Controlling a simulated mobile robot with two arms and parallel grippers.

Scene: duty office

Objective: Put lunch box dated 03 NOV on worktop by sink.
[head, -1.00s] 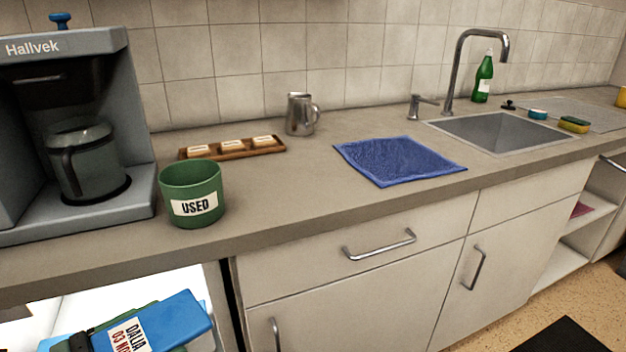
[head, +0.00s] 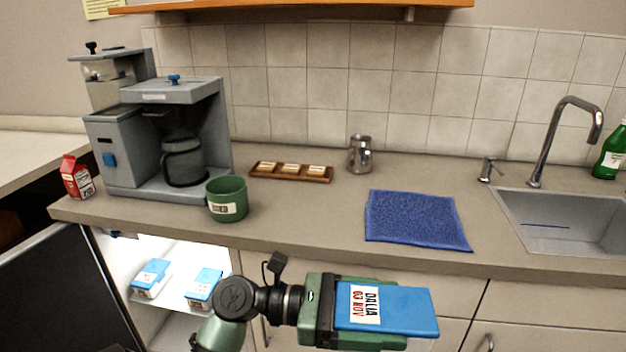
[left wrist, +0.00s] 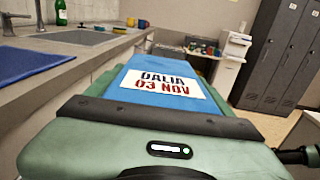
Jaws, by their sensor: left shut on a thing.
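My left gripper (head: 356,312) is shut on a blue lunch box (head: 408,309) labelled DALIA 03 NOV. It holds the box in front of the lower cabinets, below the worktop's front edge. The box's label also shows close up in the left wrist view (left wrist: 165,84). The worktop (head: 335,205) runs across to the sink (head: 560,215) at the right, with a tall tap. A blue cloth (head: 415,220) lies flat on the worktop left of the sink. My right gripper is not in view.
On the worktop stand a coffee machine (head: 170,140), a green USED mug (head: 227,199), a wooden tray (head: 291,172), a metal jug (head: 360,154) and a red carton (head: 77,177). Two other lunch boxes (head: 151,277) (head: 203,288) sit in the lit, open fridge. Bare worktop lies around the cloth.

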